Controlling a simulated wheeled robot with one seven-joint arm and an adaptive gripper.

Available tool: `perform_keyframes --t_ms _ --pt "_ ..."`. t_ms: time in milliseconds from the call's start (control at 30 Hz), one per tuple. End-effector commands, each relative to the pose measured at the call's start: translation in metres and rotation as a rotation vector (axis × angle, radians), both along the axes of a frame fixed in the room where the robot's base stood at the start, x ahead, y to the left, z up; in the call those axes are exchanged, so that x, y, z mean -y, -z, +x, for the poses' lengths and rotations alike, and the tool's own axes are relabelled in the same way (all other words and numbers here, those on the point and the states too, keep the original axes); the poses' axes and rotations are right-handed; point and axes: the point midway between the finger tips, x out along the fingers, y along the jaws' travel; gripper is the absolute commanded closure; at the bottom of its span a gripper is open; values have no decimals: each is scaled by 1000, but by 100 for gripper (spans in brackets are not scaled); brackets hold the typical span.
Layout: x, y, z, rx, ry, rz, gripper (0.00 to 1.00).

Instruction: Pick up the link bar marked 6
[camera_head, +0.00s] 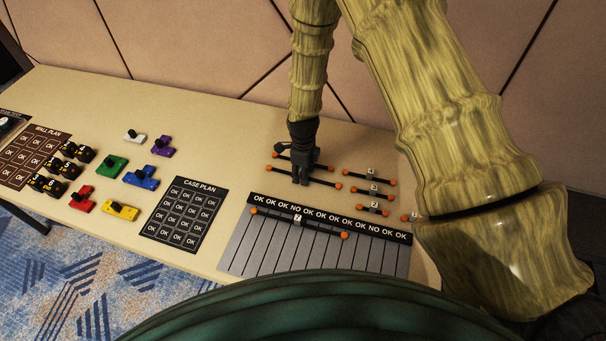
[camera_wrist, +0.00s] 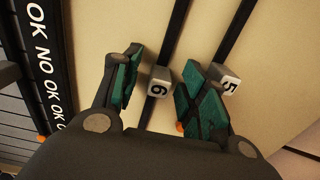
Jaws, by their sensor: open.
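The link bar marked 6 (camera_wrist: 159,82) is a thin black bar with a white numbered block. In the wrist view its block lies between the two fingers of my open gripper (camera_wrist: 155,88), with no grip visible. In the head view my gripper (camera_head: 303,181) points down over the bar (camera_head: 322,182), hiding its middle. The bar's orange ends show on both sides. A link bar marked 5 (camera_wrist: 229,82) lies parallel beside it, and the right finger is between the two blocks. Whether the fingers touch either bar cannot be told.
Shorter numbered bars (camera_head: 374,188) lie just right of my gripper. A slotted panel (camera_head: 258,262) with an OK/NO strip (camera_head: 330,220) is in front, holding a bar marked 7 (camera_head: 320,228). Coloured blocks (camera_head: 112,166) and a case plan board (camera_head: 182,214) stand left.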

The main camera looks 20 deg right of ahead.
Motion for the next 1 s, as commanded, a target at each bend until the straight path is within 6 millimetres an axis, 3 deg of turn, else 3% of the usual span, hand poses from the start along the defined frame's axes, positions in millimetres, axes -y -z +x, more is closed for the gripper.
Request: perform_keyframes --t_ms 267,500,1000 --pt "0 2 0 0 0 0 59" --pt "0 1 0 -1 0 0 100" --pt "0 -7 0 -1 -1 -1 100"
